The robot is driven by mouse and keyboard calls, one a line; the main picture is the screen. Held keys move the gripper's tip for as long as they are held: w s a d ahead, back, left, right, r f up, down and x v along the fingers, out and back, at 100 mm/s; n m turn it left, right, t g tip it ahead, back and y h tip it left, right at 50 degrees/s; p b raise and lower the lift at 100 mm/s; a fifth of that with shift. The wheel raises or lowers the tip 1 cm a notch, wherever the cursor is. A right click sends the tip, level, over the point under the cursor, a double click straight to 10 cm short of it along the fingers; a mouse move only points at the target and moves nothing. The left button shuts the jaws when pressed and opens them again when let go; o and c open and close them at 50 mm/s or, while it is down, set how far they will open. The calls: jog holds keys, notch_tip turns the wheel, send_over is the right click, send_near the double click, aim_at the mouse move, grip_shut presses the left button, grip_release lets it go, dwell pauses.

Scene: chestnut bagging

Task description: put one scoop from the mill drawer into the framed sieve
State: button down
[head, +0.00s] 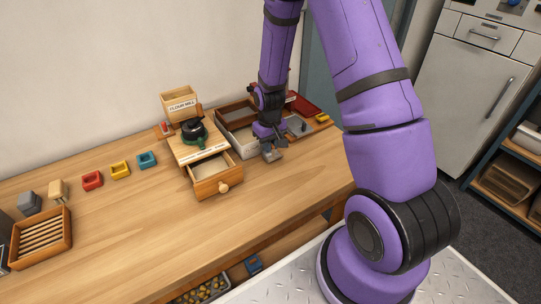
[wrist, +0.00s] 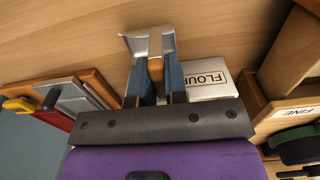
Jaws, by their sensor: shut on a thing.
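My gripper (head: 269,147) is shut on the wooden handle of a small metal scoop (wrist: 150,42). It holds the scoop in front of the white flour bin (head: 240,143), to the right of the mill. The bin's FLOUR label shows beside the fingers in the wrist view (wrist: 205,78). The mill drawer (head: 212,180) is pulled out, with pale content inside. The framed sieve seems to be the brown wooden frame (head: 222,116) with a grey inside, behind the bin; my arm partly covers it.
The flour mill (head: 182,150) carries a dark round part on top. A red tray (head: 303,104) is at right. The front counter is clear.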

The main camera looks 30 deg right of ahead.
jog(key=shift+r, duration=2.3)
